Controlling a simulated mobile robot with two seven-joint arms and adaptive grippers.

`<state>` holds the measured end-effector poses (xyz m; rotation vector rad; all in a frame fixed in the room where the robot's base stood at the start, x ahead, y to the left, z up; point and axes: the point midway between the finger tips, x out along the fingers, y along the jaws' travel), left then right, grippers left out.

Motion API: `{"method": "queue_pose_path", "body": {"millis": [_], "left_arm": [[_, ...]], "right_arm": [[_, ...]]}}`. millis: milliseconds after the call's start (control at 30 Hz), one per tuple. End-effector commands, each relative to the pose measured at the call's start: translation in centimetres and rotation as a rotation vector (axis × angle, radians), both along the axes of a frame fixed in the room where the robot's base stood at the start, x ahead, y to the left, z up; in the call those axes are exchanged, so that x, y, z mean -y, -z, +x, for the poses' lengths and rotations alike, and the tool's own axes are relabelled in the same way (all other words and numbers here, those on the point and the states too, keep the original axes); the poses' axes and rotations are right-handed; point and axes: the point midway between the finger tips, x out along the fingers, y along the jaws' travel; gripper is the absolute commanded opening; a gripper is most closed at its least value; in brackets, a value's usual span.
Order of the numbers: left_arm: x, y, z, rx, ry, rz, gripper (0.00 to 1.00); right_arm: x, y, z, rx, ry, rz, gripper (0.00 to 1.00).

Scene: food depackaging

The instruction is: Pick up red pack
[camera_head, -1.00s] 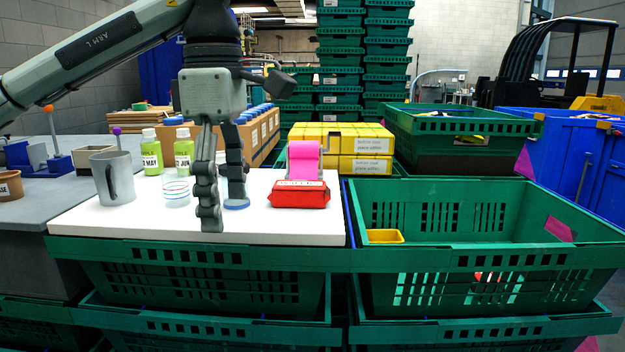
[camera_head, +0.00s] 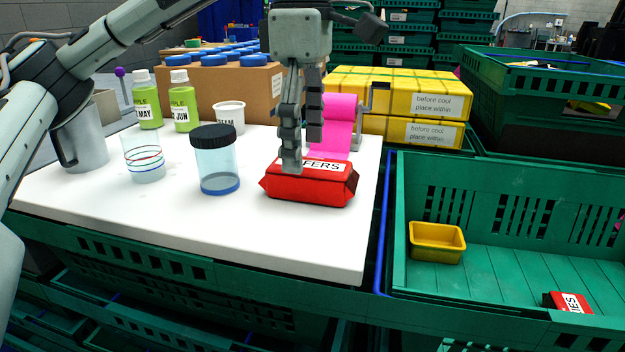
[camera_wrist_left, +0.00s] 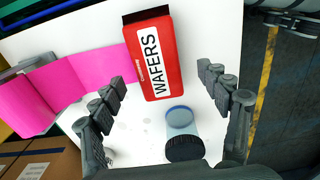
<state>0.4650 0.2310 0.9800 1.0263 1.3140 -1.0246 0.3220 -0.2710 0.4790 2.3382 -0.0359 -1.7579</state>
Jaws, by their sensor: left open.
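The red pack (camera_head: 312,188), with a white label reading WAFERS, lies on the white board (camera_head: 250,240) near its right side. It also shows in the left wrist view (camera_wrist_left: 157,85), at the top middle beyond the fingers. My left gripper (camera_head: 302,155) points down over the pack, with one finger in front of its label in the head view. In the left wrist view the fingers (camera_wrist_left: 165,88) are spread wide and nothing is held between them. I cannot tell whether a finger touches the pack. My right gripper is not in view.
A black-lidded clear jar (camera_head: 217,165) stands left of the pack. A pink strip (camera_head: 335,125) stands right behind it. A glass (camera_head: 145,160), grey jug (camera_head: 82,140) and green bottles are further left. A green crate (camera_head: 510,255) on the right holds a yellow tub (camera_head: 437,240) and another red pack (camera_head: 570,302).

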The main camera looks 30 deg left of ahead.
Motion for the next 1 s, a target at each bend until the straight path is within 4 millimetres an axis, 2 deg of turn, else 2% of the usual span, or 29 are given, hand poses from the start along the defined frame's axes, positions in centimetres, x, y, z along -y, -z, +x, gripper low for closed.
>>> {"method": "queue_pose_path", "body": {"millis": [100,267,567,667,1000], "left_arm": [[0.4,2.3,0.2,-0.005,0.002,0.000,0.76],[0.5,4.2,0.3,-0.003,-0.001,0.000,0.76],[0.5,4.6,0.3,-0.001,-0.001,0.000,0.76],[0.5,4.6,0.3,-0.001,-0.001,0.000,0.66],[0.5,4.6,0.3,-0.001,-0.001,0.000,0.24]], "right_arm": [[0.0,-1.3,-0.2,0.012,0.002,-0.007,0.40],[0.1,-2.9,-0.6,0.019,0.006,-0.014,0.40],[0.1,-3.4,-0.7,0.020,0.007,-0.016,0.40],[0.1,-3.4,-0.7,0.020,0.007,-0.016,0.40],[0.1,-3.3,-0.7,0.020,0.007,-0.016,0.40]]}}
